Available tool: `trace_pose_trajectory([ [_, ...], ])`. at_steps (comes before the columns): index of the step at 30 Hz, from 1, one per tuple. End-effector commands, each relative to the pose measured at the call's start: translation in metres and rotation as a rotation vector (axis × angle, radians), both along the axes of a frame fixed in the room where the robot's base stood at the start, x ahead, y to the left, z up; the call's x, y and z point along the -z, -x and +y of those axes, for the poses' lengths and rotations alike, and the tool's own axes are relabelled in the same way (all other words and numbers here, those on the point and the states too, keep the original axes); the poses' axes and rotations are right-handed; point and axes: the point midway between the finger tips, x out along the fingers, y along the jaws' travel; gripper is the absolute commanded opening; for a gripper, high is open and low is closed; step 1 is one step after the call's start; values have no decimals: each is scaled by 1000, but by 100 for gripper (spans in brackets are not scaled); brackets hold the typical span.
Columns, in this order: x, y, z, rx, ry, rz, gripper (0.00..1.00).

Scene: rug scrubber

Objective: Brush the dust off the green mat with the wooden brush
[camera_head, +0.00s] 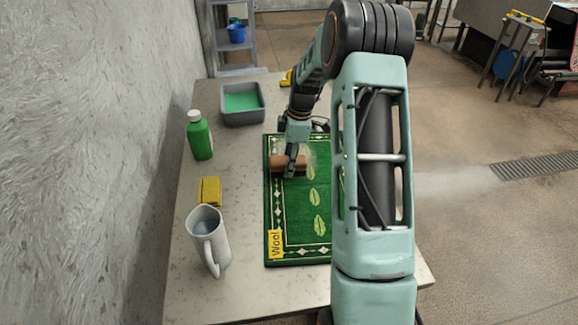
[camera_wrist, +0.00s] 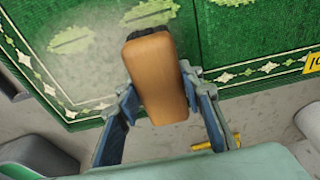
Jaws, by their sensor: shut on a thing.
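The green mat (camera_head: 292,222) lies on the table, with a pale leaf pattern, a diamond border and a yellow tag at its near left corner. My gripper (camera_head: 291,165) is over the mat's far left part and is shut on the wooden brush (camera_head: 288,162). In the wrist view the brush (camera_wrist: 157,78) sits between the two fingers, its dark bristles at the far end towards the mat (camera_wrist: 235,45). Greyish dust (camera_wrist: 85,65) shows on the mat beside the brush. Whether the bristles touch the mat is unclear. My arm hides the mat's right side.
On the table (camera_head: 185,280), left of the mat, stand a grey tub (camera_head: 242,118) with green liquid, a green bottle (camera_head: 199,137), a yellow sponge-like block (camera_head: 209,191) and a white pitcher (camera_head: 208,240). A wall runs along the left. The near table surface is clear.

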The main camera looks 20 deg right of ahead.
Motion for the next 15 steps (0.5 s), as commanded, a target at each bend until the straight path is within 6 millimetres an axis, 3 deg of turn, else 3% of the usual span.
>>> trace_pose_trajectory([
  [4, -2, -16, -4, 0, -1, -1, 4],
  [15, 0, -36, -11, 0, -1, 0, 4],
])
